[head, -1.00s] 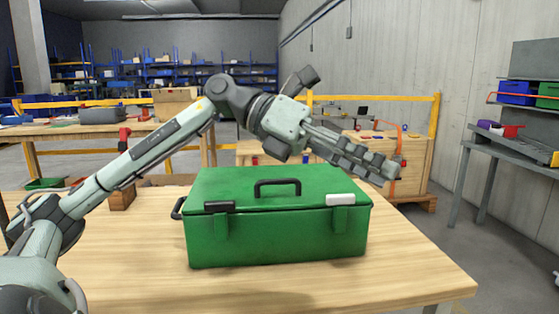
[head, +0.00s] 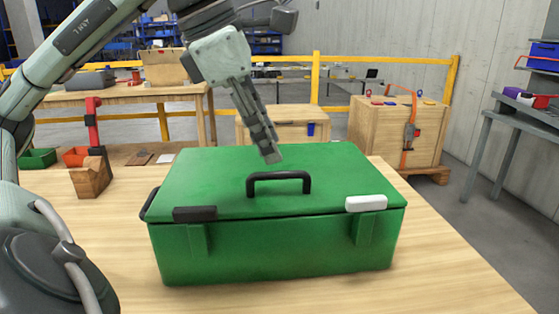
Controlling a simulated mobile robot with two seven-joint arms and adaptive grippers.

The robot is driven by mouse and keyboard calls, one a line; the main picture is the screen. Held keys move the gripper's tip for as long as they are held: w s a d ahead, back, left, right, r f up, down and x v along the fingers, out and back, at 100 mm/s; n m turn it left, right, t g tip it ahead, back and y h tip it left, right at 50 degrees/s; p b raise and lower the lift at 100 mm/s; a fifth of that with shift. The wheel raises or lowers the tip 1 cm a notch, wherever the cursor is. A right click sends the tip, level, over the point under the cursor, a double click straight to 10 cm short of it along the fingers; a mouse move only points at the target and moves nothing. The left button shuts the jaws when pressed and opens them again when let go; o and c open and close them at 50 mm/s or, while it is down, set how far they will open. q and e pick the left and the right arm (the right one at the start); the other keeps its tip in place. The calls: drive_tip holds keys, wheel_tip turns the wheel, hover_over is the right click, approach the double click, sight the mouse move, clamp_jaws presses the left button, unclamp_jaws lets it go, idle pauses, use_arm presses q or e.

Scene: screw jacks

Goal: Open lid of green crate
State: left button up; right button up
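The green crate (head: 275,255) stands on the wooden table with its lid (head: 225,180) shut. A black handle (head: 279,176) stands up from the lid near its front. On the front edge sit a black latch (head: 195,213) at the left and a white latch (head: 366,203) at the right. My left gripper (head: 272,158) points down over the lid, its fingertips just behind the handle in the picture. I see no contact with the handle. Its fingers overlap from this side, so their opening is hidden. My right gripper is out of view.
The wooden table (head: 70,235) is clear in front of the crate and to its right. A small wooden block (head: 90,178) with a red and black tool stands at the back left. A wooden crate (head: 420,128) with an orange strap stands behind, at the right.

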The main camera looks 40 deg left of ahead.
sight(279, 175)
use_arm(q)
drive_tip(key=x, duration=0.5)
drive_tip(key=shift+w+b, duration=0.1)
drive_tip(key=shift+b, duration=0.3)
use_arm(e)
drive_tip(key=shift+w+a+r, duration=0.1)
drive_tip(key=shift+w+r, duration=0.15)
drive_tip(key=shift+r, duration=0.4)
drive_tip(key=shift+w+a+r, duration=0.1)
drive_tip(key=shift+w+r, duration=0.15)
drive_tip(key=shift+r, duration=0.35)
use_arm(q)
clamp_jaws()
